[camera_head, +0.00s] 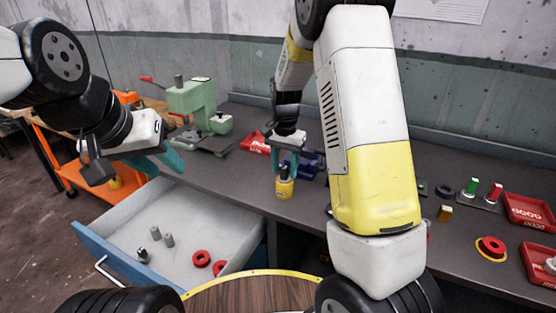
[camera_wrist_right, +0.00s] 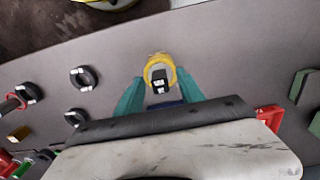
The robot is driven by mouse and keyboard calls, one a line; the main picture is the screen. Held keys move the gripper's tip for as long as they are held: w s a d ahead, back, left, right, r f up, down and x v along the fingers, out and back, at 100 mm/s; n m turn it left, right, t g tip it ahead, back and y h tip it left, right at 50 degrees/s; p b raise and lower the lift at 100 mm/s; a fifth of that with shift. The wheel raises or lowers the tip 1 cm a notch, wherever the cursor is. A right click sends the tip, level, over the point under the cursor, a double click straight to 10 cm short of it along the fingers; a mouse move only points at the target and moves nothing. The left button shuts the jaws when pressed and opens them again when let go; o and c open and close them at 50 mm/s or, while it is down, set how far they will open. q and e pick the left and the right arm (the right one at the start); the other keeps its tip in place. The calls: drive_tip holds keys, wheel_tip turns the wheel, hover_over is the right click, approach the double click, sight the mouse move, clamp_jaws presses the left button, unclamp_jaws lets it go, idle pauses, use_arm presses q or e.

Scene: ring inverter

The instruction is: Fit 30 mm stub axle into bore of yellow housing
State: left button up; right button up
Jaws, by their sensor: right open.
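The yellow housing (camera_head: 284,188) stands upright on the grey bench near its front edge. In the right wrist view its yellow rim (camera_wrist_right: 148,75) surrounds a small black-and-white piece (camera_wrist_right: 158,87), which may be the stub axle; I cannot tell how deep it sits. My right gripper (camera_head: 287,160) is above the housing, pointing down. Its teal fingers are apart on either side of the rim in the wrist view (camera_wrist_right: 160,78); contact cannot be made out. My left gripper (camera_head: 158,166) is over the back left of the drawer, fingers apart and empty.
The open drawer (camera_head: 90,238) holds grey cylinders (camera_head: 168,240) and red rings (camera_head: 201,258). A blue fixture (camera_head: 308,166) is right behind the housing. A green press (camera_head: 195,98) stands at the back left. Red trays (camera_head: 528,212) are at the right; my right arm hides the middle bench.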

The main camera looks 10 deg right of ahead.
sight(285, 168)
wheel_tip(285, 168, up, 7)
drive_tip(key=shift+r, duration=0.2)
idle(0.3)
